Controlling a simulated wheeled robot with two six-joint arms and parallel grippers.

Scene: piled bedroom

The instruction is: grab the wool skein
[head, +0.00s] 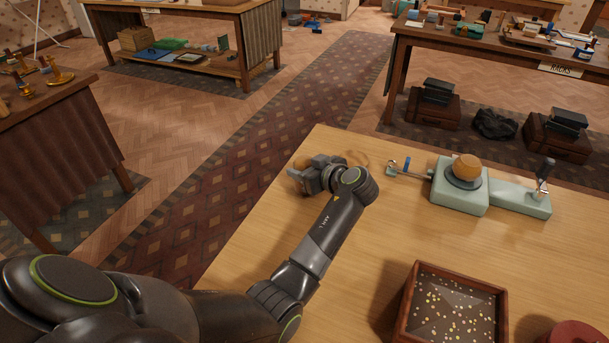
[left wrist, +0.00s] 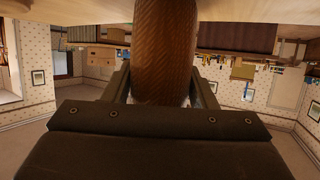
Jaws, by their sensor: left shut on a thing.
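The wool skein (left wrist: 165,50) is an orange-brown, finely ribbed roll that fills the space between the fingers of my left gripper in the left wrist view. In the head view my left gripper (head: 312,176) is shut on it near the left edge of the wooden table (head: 330,232). Only small orange-brown parts of the skein (head: 302,163) show around the fingers there; the rest is hidden. I cannot tell whether it touches the table. My right gripper is not in view.
A mint-green device (head: 518,196) with an orange ball (head: 467,167) on it stands to the right on the table. A wooden box (head: 404,303) with pale specks inside is at the front, beside a red round object (head: 575,334). The table's middle is clear.

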